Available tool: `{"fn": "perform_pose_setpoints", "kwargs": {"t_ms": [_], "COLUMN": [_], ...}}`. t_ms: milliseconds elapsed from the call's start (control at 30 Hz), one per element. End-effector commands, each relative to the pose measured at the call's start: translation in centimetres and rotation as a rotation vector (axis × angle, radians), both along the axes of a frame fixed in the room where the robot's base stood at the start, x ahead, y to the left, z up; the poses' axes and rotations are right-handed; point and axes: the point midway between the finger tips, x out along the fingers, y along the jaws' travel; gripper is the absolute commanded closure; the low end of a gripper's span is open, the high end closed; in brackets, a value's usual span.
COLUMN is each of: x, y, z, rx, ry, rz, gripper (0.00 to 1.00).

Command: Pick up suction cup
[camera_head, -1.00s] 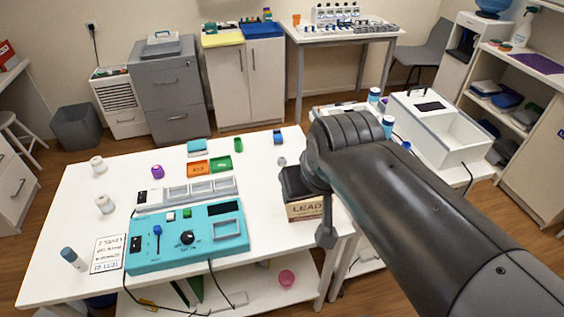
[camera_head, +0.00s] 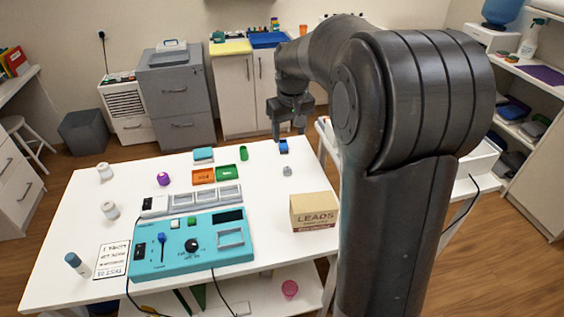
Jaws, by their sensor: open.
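My gripper (camera_head: 288,128) is open and empty, fingers pointing down, above the far right part of the white table (camera_head: 275,200). A small blue block (camera_head: 283,147) is just below the fingertips in the picture; the height gap is hard to judge. A small grey, rounded piece (camera_head: 287,171) lies on the table nearer than the blue block. It may be the suction cup, but it is too small to be sure. A purple rounded piece (camera_head: 163,179) stands at the left, and a pink cup-like piece (camera_head: 289,289) is on the lower shelf.
A cardboard LEADS box (camera_head: 314,211) stands at the table's right edge. A teal control panel (camera_head: 193,245) fills the front, with grey trays (camera_head: 200,199) behind it. Orange (camera_head: 203,176) and green trays (camera_head: 227,173) lie farther back. My arm hides the right side.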

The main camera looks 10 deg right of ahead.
Motion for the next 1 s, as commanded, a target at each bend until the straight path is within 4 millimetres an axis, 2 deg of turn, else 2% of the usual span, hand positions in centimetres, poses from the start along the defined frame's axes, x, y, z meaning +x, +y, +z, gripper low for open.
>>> {"fn": "perform_pose_setpoints", "kwargs": {"t_ms": [100, 300, 500, 700, 1000], "x": [3.3, 8.1, 11.3, 12.4, 12.4], "y": [-0.7, -1.7, -2.5, -2.8, -2.9], "z": [-2.8, -7.9, -12.6, -14.7, -19.1], "rx": [-0.002, -0.003, -0.001, -0.001, -0.001], "ry": [0.042, 0.103, 0.150, 0.168, 0.172], "rz": [0.019, 0.057, 0.086, 0.099, 0.100], "gripper": [0.44, 0.44, 0.44, 0.44, 0.44]}}
